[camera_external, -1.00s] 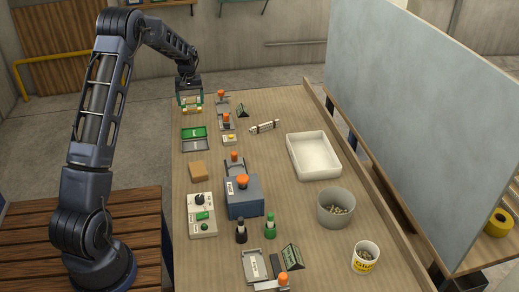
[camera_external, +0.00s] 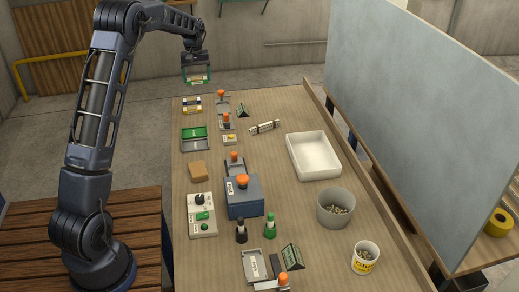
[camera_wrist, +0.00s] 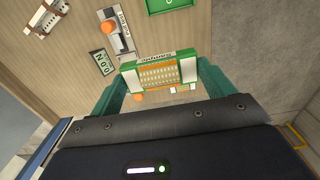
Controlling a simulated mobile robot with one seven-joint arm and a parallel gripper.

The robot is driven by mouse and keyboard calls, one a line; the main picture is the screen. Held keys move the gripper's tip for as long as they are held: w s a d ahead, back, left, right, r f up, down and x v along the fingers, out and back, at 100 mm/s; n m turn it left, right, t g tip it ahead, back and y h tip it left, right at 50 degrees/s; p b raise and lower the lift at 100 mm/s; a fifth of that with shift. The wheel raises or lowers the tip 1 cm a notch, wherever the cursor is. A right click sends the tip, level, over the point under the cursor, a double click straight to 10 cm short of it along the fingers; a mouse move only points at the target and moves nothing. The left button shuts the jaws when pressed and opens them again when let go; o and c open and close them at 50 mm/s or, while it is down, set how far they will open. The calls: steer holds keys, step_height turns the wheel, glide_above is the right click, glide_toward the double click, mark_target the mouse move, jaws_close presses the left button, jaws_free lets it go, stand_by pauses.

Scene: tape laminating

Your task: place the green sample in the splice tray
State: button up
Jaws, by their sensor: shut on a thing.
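My gripper (camera_external: 196,80) is shut on the green sample (camera_external: 197,79) and holds it in the air beyond the table's far left end. In the wrist view the green sample (camera_wrist: 160,74) lies between the green fingers; it has green ends, a white label strip and a yellow-tan middle. Several grey trays or fixtures with orange-knobbed clamps stand on the table: one at the far end (camera_external: 222,106), one at mid table (camera_external: 235,166), one at the near end (camera_external: 253,265).
A tall panel (camera_external: 420,110) rises on the right.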

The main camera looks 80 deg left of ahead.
steer(key=w+d, duration=0.7)
steer(key=w, duration=0.4)
steer(key=w+d, duration=0.6)
steer(key=w, duration=0.5)
glide_above(312, 159)
step_height(312, 159, down, 19)
steer(key=shift+a+f, duration=0.1)
steer(key=shift+f, duration=0.05)
steer(key=shift+f, duration=0.15)
